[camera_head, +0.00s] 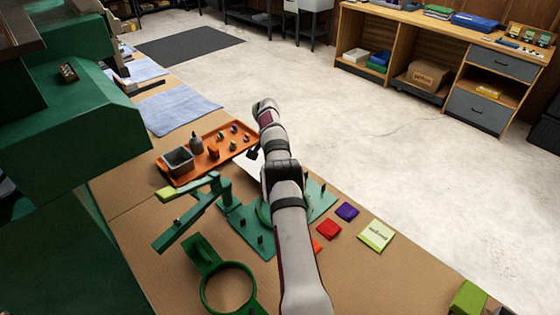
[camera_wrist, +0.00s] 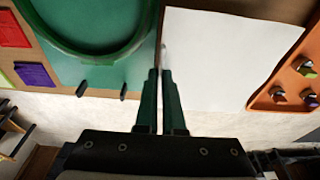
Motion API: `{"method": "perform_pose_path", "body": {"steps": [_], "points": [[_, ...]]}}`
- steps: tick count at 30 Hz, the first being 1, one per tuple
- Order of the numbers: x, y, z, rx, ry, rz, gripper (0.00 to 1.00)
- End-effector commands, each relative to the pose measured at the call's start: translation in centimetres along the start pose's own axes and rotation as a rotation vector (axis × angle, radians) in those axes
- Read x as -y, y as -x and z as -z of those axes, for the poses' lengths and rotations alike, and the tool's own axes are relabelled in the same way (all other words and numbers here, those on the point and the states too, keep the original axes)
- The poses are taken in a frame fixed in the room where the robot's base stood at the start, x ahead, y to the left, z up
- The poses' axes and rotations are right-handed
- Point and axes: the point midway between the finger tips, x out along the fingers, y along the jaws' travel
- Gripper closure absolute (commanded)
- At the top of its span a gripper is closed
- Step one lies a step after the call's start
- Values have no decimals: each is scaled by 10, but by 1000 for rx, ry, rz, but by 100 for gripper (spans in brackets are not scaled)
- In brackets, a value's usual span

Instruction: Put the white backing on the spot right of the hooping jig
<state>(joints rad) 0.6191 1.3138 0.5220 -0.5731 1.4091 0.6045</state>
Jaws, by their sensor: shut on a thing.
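The white backing (camera_wrist: 228,62) is a flat white sheet filling the upper right of the wrist view. In the head view only a small white part (camera_head: 246,163) shows between my arm and the orange tray. My gripper (camera_wrist: 161,72) is shut on the sheet's left edge; its height above the table is hard to tell. The hooping jig (camera_wrist: 95,25), a green plate with a raised ring, lies just left of the fingers in the wrist view. In the head view my arm covers part of the jig (camera_head: 236,222), and the gripper's fingertips are hidden.
An orange tray (camera_head: 228,153) holds a grey bin, a bottle and several small items. Red, purple and yellow-green patches (camera_head: 376,234) lie on the opposite side of the jig. A green ring holder (camera_head: 228,289) stands in front. A green machine (camera_head: 72,130) rises at left.

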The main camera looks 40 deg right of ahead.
Motion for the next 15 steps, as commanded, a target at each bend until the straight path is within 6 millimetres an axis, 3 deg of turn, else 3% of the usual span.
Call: {"method": "perform_pose_path", "body": {"steps": [15], "points": [[0, -8, -1, 0, 0, 0, 100]]}}
